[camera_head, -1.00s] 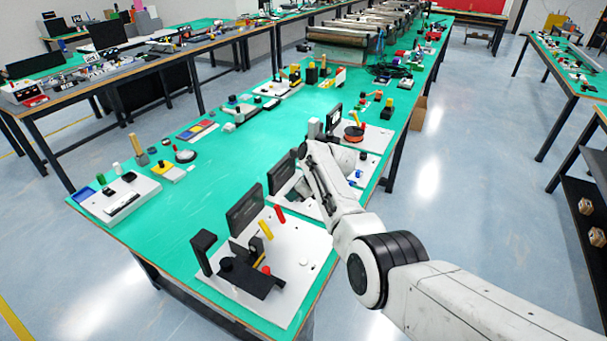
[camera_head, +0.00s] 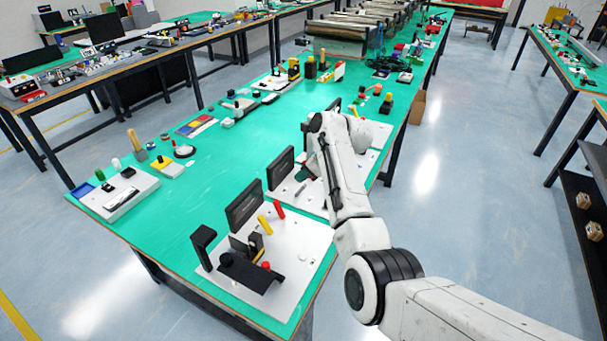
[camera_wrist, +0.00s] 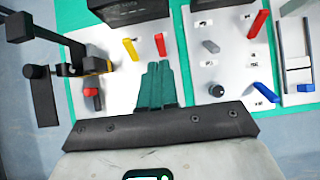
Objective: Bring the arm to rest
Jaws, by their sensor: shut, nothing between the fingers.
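My gripper (camera_wrist: 159,82) shows in the wrist view with its two teal fingers together and nothing between them. In the head view my arm reaches over the right side of the table, and the gripper is mostly hidden behind my own wrist. The near white board (camera_head: 303,235) carries a black mechanism, a yellow handle (camera_head: 265,224) and a red handle (camera_head: 279,210). These handles also show just beyond the fingertips in the wrist view, the yellow one (camera_wrist: 130,48) and the red one (camera_wrist: 160,44).
A second white board (camera_wrist: 232,52) with a red lever (camera_wrist: 258,25) and a blue lever (camera_wrist: 265,92) lies right of the fingers. A black screen (camera_head: 244,205) stands upright on the near board.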

